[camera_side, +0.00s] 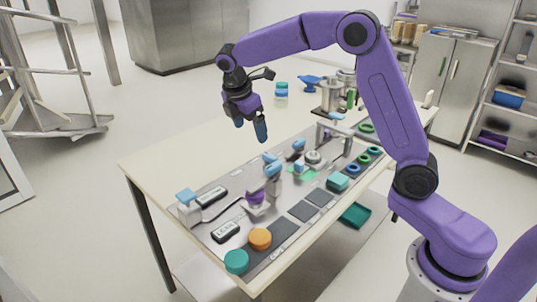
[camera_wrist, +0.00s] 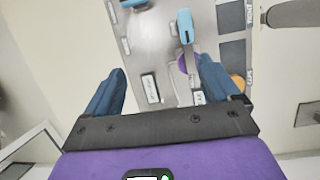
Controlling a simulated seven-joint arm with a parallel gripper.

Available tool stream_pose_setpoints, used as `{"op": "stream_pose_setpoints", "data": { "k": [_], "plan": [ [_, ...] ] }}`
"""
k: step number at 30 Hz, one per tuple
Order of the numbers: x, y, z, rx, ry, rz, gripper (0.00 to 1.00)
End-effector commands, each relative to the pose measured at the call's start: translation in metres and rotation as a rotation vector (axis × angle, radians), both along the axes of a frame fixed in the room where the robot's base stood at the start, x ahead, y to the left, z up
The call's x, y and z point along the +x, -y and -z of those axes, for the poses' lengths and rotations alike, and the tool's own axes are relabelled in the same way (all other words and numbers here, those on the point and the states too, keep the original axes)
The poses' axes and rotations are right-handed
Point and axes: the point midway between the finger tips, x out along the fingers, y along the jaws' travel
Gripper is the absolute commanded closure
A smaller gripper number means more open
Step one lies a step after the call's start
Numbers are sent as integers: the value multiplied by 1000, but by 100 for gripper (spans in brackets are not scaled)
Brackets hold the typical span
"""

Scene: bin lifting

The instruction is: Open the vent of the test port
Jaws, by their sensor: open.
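A grey panel (camera_side: 222,205) lies on the table and carries fittings with light-blue handles. One blue handle (camera_side: 272,170) stands above a purple fitting (camera_side: 255,198) near the panel's middle; a second blue handle (camera_side: 298,146) is behind it. Another blue-topped fitting (camera_side: 187,195) is at the left end. I cannot tell which handle is the test port's vent. My gripper (camera_side: 250,130) is open and empty, in the air above the panel's far side. In the wrist view, a blue handle (camera_wrist: 185,27) shows beyond the gap between my fingers (camera_wrist: 160,88), with a purple part (camera_wrist: 181,64) below it.
Orange (camera_side: 260,238) and teal (camera_side: 236,261) caps sit at the panel's near end. Small display boxes (camera_side: 225,232) lie near them. A raised metal frame (camera_side: 335,130), ring-shaped parts (camera_side: 363,159) and metal pots (camera_side: 332,95) stand farther right. The table's back left (camera_side: 180,155) is clear.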

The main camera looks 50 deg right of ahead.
Motion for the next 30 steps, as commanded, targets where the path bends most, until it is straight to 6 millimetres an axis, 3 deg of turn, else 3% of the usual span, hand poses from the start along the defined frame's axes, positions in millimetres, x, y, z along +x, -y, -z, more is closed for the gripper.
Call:
{"op": "stream_pose_setpoints", "data": {
  "k": [3, 9, 17, 30],
  "plan": [
    [28, 26, 5, -40, -32, -20, 11],
    [49, 56, 9, -78, -70, -43, 11],
    [52, 68, 21, -87, -82, -50, 11],
    [51, 97, 94, -86, -83, -48, 11]
  ]
}}
